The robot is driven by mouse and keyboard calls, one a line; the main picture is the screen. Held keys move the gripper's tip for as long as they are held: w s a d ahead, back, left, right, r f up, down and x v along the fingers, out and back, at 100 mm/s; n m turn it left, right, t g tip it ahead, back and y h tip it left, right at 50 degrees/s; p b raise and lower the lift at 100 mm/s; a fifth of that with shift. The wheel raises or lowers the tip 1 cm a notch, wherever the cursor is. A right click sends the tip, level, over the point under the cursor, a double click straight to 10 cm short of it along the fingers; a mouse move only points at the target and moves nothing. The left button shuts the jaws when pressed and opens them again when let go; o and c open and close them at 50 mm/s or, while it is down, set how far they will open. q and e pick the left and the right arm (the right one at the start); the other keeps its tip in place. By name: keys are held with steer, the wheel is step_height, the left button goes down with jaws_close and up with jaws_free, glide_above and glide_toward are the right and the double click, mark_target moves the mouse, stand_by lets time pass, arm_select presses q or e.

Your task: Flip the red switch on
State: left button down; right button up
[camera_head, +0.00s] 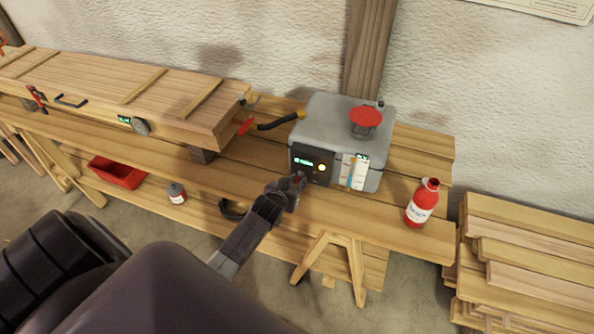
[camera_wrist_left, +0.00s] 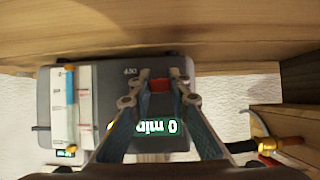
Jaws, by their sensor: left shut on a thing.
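The grey steam box (camera_head: 345,120) stands on the wooden bench, with a dark control panel (camera_head: 311,165) on its front. The red switch (camera_wrist_left: 159,85) sits low on that panel, below a lit display (camera_wrist_left: 157,127) that reads "0 min" upside down in the left wrist view. A small bit of red also shows at my left gripper (camera_head: 297,180) in the head view. The left gripper's fingers (camera_wrist_left: 160,80) are at the panel, one on each side of the switch, shut on it. The fingers hide parts of the panel. My right gripper is not in view.
A long wooden box (camera_head: 115,88) lies on the bench (camera_head: 420,237) at left. A red bottle (camera_head: 422,203) stands right of the grey box. A yellow-ended black hose (camera_head: 280,121) leaves the box's left side. Stacked planks (camera_head: 525,255) lie at right.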

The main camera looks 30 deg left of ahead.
arm_select(q)
steer(key=r+g+p, duration=0.1)
steer(key=p, duration=0.2)
steer(key=shift+w+a+r+g, duration=0.1)
steer(key=shift+w+r+g, duration=0.05)
steer(key=shift+g, duration=0.15)
steer(key=shift+g+p, duration=0.4)
steer(key=shift+g, duration=0.1)
steer(key=shift+g+h, duration=0.3)
steer(key=shift+g, duration=0.2)
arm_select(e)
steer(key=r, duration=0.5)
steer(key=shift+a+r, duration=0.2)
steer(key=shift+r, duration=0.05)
arm_select(q)
steer(key=shift+w, duration=0.1)
steer(key=shift+r, duration=0.1)
steer(key=c, duration=1.8)
jaws_free()
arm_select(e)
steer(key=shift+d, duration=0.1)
